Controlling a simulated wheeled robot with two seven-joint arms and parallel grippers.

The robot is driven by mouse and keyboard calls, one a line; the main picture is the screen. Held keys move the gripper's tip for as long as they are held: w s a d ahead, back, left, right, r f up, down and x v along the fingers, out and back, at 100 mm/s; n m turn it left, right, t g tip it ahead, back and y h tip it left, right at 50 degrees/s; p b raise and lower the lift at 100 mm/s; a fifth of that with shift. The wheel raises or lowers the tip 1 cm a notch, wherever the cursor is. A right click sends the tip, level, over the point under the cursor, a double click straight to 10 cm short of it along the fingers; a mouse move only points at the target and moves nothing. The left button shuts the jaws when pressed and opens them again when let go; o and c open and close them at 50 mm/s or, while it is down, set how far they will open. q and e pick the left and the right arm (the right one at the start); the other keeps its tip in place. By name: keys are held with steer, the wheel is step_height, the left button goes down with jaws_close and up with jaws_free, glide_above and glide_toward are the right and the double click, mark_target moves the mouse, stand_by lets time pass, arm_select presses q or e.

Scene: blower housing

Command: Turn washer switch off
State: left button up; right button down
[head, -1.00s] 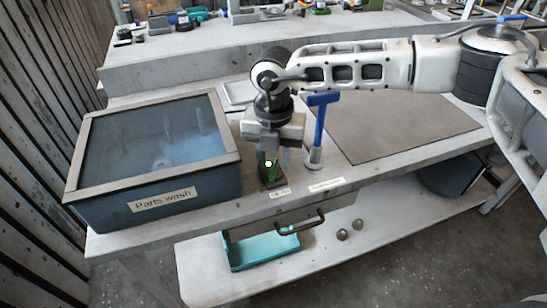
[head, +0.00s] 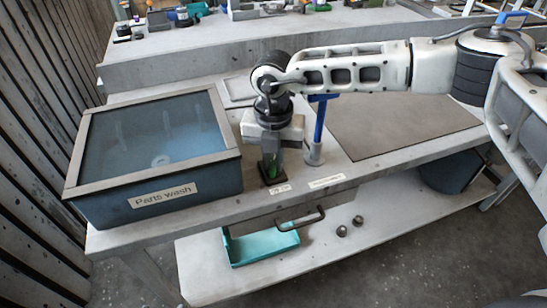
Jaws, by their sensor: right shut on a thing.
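The washer switch (head: 275,182) is a small dark base with a green part, standing near the table's front edge, just right of the parts-wash tank (head: 155,192). My right gripper (head: 271,170) points down over the switch, its fingers shut on it. Green shows between and beside the fingers. The fingers hide most of the switch's upper part, so I cannot tell which way it is set. A small label (head: 281,190) lies in front of it, too small to read. My left gripper is not in view.
A grey mat (head: 400,125) covers the table's right part.

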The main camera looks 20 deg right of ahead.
steer(key=n+b, duration=0.2)
steer(key=shift+f+n, duration=0.2)
steer(key=shift+n, duration=0.1)
steer(key=n+b, duration=0.2)
steer(key=shift+n, duration=0.4)
steer(key=n+b, duration=0.2)
steer(key=n, duration=0.2)
steer(key=shift+r+b, duration=0.1)
steer(key=shift+b, duration=0.3)
steer(key=shift+n+b, duration=0.45)
steer(key=shift+n, duration=0.35)
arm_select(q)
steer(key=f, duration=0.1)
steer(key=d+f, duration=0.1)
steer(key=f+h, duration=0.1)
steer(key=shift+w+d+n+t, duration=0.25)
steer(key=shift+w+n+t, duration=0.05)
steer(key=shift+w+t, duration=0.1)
arm_select(e)
steer(key=shift+r+n, duration=0.1)
steer(key=shift+n, duration=0.2)
steer(key=c, duration=1.5)
jaws_free()
steer(key=shift+o, duration=0.2)
